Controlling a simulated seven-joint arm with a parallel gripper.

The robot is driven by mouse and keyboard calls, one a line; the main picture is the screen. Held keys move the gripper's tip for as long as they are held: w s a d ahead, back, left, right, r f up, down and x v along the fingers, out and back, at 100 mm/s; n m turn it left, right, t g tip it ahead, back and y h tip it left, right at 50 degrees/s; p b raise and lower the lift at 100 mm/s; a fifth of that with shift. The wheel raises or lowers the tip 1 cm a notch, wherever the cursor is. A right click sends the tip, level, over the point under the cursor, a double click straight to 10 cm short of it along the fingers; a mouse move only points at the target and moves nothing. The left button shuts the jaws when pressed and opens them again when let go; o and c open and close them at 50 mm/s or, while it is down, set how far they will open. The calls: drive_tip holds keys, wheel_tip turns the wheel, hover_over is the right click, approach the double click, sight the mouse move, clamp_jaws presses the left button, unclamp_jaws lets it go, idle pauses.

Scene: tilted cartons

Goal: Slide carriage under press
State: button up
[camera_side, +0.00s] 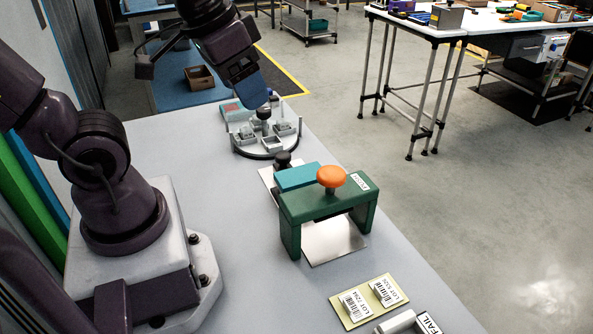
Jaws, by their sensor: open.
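The press (291,213) is a green bridge-shaped frame with an orange knob (331,176) on top and a label on its right end. The carriage (297,177) looks like a teal block with a black knob (283,159), just behind the press on a metal plate. The bare plate (334,240) shows in front of the press. How far the carriage reaches beneath the press is hidden by the frame. My gripper (263,104) is open, farther back, above the round grey tray and apart from the carriage. Its fingertips are small and partly hidden.
The round grey tray (264,153) with small compartments stands behind the carriage, beside a teal and red box (237,110). A yellow board (362,317) with two labelled pieces and a white part (396,323) lie in front. The grey table is clear left of the press.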

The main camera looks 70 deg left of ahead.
sight(306, 181)
drive_tip(key=w+a+f+n+g, duration=0.1)
drive_tip(key=w+a+f+g, duration=0.1)
drive_tip(key=w+a+f, duration=0.75)
drive_tip(key=w+a+f+n+g, duration=0.15)
drive_tip(key=w+a+f, duration=0.25)
drive_tip(key=a+f, duration=0.55)
drive_tip(key=shift+m+g, duration=0.35)
drive_tip(key=f, duration=0.3)
drive_tip(key=a+f, duration=0.1)
drive_tip(key=f, duration=0.3)
drive_tip(key=a+f, duration=0.1)
drive_tip(key=f, duration=0.2)
drive_tip(key=shift+w+f, duration=0.1)
drive_tip(key=shift+f, duration=0.1)
clamp_jaws()
drive_tip(key=d, duration=1.3)
drive_tip(key=shift+d, duration=0.4)
